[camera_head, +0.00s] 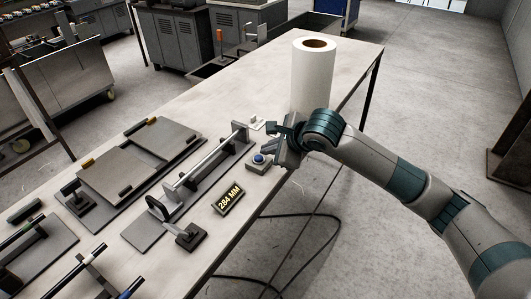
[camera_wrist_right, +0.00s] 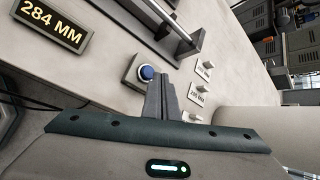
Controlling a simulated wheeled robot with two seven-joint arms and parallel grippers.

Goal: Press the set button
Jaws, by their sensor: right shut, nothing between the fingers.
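The set button is a round blue button (camera_head: 259,158) on a small grey box on the table. It also shows in the wrist view (camera_wrist_right: 147,73), just left of my fingertips. My right gripper (camera_head: 278,143) is shut and empty, beside the button box on its far right side in the head view. In the wrist view its closed fingers (camera_wrist_right: 160,88) point toward the box edge; I cannot tell whether they touch it. A display reading 284 MM (camera_head: 229,197) stands near the button. My left gripper is not in view.
A rod fixture (camera_head: 206,163) lies left of the button. A white roll (camera_head: 313,85) stands behind my right gripper. Small white labelled pieces (camera_wrist_right: 199,92) lie near the fingers. Plates and rods fill the near left table. The far tabletop (camera_head: 240,95) is mostly clear.

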